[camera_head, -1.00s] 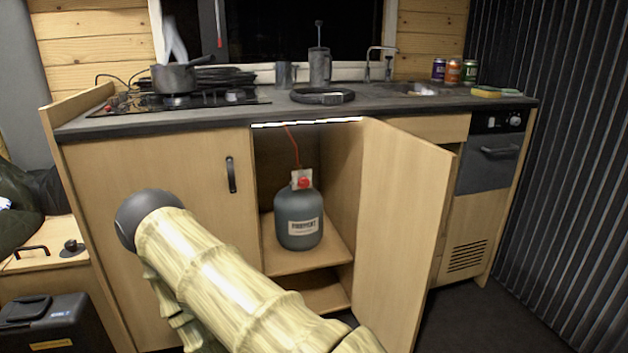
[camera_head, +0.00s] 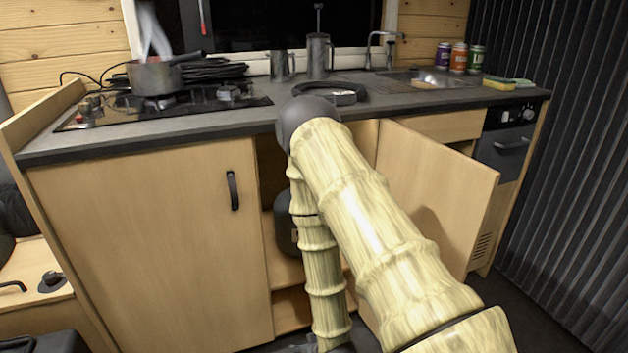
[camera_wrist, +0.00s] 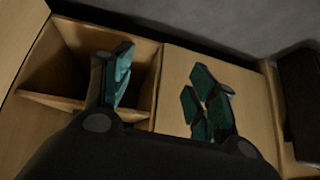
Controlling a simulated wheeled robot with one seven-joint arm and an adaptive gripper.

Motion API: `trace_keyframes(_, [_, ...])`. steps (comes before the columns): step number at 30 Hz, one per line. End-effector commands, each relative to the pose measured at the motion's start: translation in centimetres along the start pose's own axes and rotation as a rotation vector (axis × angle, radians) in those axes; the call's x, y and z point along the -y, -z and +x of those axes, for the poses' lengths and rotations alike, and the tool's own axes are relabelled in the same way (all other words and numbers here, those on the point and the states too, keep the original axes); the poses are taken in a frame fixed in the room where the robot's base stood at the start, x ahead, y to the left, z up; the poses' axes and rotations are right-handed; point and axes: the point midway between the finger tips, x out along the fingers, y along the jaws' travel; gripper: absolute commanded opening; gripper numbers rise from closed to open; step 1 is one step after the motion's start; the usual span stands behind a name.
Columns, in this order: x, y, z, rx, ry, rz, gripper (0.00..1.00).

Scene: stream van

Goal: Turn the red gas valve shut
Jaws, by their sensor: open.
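The red gas valve is not visible now; my arm covers its place in the head view. A sliver of the dark grey gas bottle (camera_head: 286,232) shows behind my arm, on the shelf inside the open cabinet. The valve and bottle cannot be made out in the wrist view. My gripper (camera_wrist: 160,92) is open and empty, its two dark green-padded fingers apart in the wrist view. It appears in front of the light wood cabinet front (camera_wrist: 180,65), beside an open compartment (camera_wrist: 75,65). In the head view I cannot make out the fingers.
The open cabinet door (camera_head: 445,190) stands out right of my arm. The closed door (camera_head: 140,240) is at left. The counter (camera_head: 190,125) above carries a steaming pot (camera_head: 152,76), a black ring-shaped object (camera_head: 335,92) and cans (camera_head: 459,58).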

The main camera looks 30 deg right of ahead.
Motion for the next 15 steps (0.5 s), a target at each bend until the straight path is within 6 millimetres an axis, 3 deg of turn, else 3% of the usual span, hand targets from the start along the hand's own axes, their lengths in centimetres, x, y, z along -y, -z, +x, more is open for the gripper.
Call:
trace_keyframes(1, [-1.2,5.4,-1.1,-0.109,-0.002,0.027,0.58])
trace_keyframes(6, [-5.5,20.1,-4.4,-0.469,0.0,0.097,0.58])
trace_keyframes(10, [-8.6,28.3,-8.1,-0.69,0.002,0.134,0.58])
trace_keyframes(12, [-10.0,31.4,-9.9,-0.781,0.001,0.148,0.58])
trace_keyframes(15, [-11.3,34.2,-11.7,-0.869,0.003,0.161,0.58])
